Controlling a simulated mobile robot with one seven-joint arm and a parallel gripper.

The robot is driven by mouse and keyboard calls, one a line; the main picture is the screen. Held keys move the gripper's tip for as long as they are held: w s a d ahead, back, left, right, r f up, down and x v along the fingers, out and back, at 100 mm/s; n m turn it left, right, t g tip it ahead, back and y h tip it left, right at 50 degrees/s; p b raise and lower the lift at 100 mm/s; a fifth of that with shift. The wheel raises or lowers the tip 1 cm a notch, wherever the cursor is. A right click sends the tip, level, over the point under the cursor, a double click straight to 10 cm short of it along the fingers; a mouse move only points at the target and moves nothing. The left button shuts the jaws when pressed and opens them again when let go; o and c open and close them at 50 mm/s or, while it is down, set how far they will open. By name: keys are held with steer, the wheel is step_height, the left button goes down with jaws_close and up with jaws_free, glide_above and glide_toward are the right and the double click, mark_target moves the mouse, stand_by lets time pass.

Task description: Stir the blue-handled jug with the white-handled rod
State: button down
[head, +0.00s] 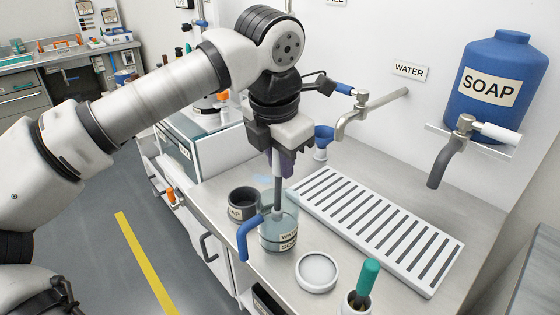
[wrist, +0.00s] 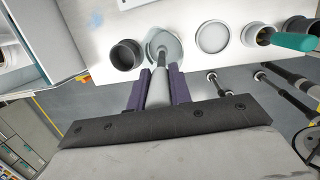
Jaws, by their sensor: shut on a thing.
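My gripper (head: 281,160) is above the clear jug (head: 290,225) with the blue handle (head: 247,238), pointing down. It is shut on a rod (head: 278,190) whose grey shaft reaches down into the jug. In the wrist view, the white handle (wrist: 157,90) lies between the purple fingers, and the rod's far end is inside the round jug (wrist: 168,45). The jug stands upright on the counter and bears labels, one of which seems to read WATER. Whether the rod touches the jug's bottom or wall I cannot tell.
A dark cup (head: 244,202) stands left of the jug. A white round dish (head: 317,272) and a pot with a green-handled tool (head: 367,278) are to its right. A slotted drain rack (head: 375,225), water tap (head: 352,118) and blue soap tank (head: 490,90) lie behind.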

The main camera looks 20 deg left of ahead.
steer(key=shift+w+p+v, duration=0.2)
steer(key=shift+p+v, duration=0.5)
steer(key=shift+v, duration=0.45)
steer(key=shift+w+p+v, duration=0.2)
steer(key=shift+p+v, duration=0.55)
steer(key=shift+v, duration=0.35)
steer(key=shift+w+p+v, duration=0.2)
steer(key=shift+p+v, duration=0.5)
steer(key=shift+v, duration=0.45)
steer(key=shift+d+r, duration=0.1)
steer(key=shift+r, duration=0.05)
